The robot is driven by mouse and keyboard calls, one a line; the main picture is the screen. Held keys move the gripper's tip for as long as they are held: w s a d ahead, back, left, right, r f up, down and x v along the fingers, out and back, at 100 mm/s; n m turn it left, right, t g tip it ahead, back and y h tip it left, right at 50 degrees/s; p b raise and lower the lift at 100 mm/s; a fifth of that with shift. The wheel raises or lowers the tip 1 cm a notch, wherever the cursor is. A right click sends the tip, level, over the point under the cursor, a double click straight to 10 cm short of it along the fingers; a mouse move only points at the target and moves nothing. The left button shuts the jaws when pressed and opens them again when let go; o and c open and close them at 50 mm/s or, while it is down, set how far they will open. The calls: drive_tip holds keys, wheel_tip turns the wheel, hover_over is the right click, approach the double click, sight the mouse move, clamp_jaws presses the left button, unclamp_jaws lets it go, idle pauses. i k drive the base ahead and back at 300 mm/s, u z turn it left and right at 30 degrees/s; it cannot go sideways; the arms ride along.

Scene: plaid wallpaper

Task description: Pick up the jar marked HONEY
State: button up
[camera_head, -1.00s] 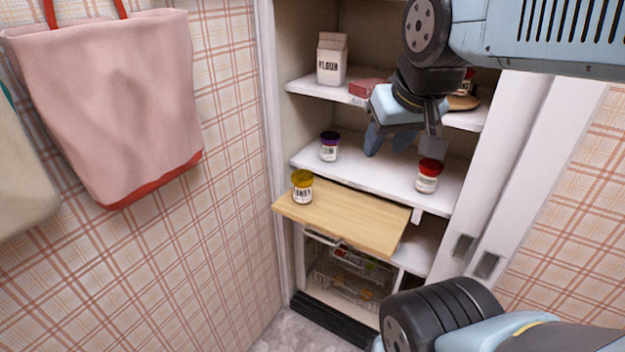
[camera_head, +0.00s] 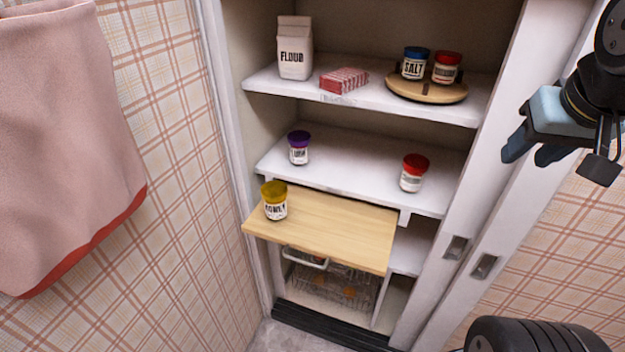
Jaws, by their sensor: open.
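The jar marked HONEY (camera_head: 275,203) has a yellow lid and a white label. It stands upright near the left end of a pulled-out wooden board (camera_head: 335,228) in the cupboard. My gripper (camera_head: 530,157) is at the right of the view, in front of the cupboard's right-hand door panels. It is open and empty, well apart from the jar, to its right and higher in the picture.
A purple-lidded jar (camera_head: 299,148) and a red-lidded jar (camera_head: 413,173) stand on the middle shelf. The upper shelf holds a FLOUR carton (camera_head: 295,50), a red box (camera_head: 344,81) and a turntable (camera_head: 425,92) with two jars. A wire basket (camera_head: 330,284) is below the board.

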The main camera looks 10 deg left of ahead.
sight(275, 193)
drive_tip(key=z, duration=0.9)
drive_tip(key=k, duration=2.3)
drive_tip(key=u, duration=1.1)
drive_tip(key=i, duration=1)
